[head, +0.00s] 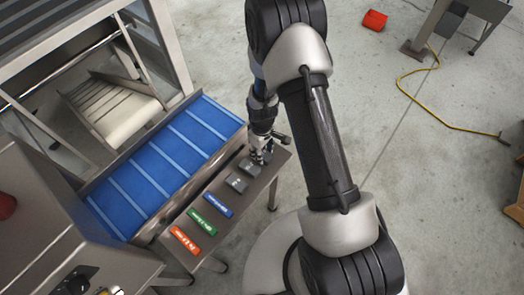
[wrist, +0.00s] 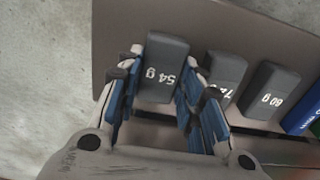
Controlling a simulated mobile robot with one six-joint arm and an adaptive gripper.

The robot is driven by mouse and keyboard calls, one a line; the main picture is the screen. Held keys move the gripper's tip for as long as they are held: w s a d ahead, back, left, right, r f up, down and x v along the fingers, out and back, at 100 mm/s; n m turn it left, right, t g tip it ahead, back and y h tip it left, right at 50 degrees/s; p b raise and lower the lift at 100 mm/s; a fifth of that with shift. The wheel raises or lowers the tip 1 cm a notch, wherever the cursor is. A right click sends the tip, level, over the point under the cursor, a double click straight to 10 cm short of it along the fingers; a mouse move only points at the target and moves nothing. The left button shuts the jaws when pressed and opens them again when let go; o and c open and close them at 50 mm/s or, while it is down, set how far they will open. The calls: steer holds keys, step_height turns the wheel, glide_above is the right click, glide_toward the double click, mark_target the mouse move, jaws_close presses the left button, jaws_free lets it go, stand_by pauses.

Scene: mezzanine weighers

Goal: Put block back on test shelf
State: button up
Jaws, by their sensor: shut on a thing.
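My gripper (wrist: 157,100) is shut on a dark grey block marked 54 g (wrist: 166,68), with a blue-padded finger on each side. The block is at the end of the test shelf (wrist: 225,35), over its surface. I cannot tell whether its underside touches the shelf. Two more dark grey blocks stand beside it in a row: one partly covered by a finger (wrist: 228,70) and one marked 60 g (wrist: 270,92). In the head view my gripper (head: 262,156) is at the upper right end of the narrow shelf (head: 262,184), and the held block is mostly hidden.
Blue (head: 217,205), green (head: 202,222) and orange (head: 185,240) labelled bars lie farther along the shelf. A blue ribbed belt (head: 165,165) runs alongside. A red tray (head: 375,20) and a yellow cable (head: 408,95) are on the open floor at right.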

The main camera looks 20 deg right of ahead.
steer(key=shift+f, duration=0.2)
steer(key=o, duration=0.9)
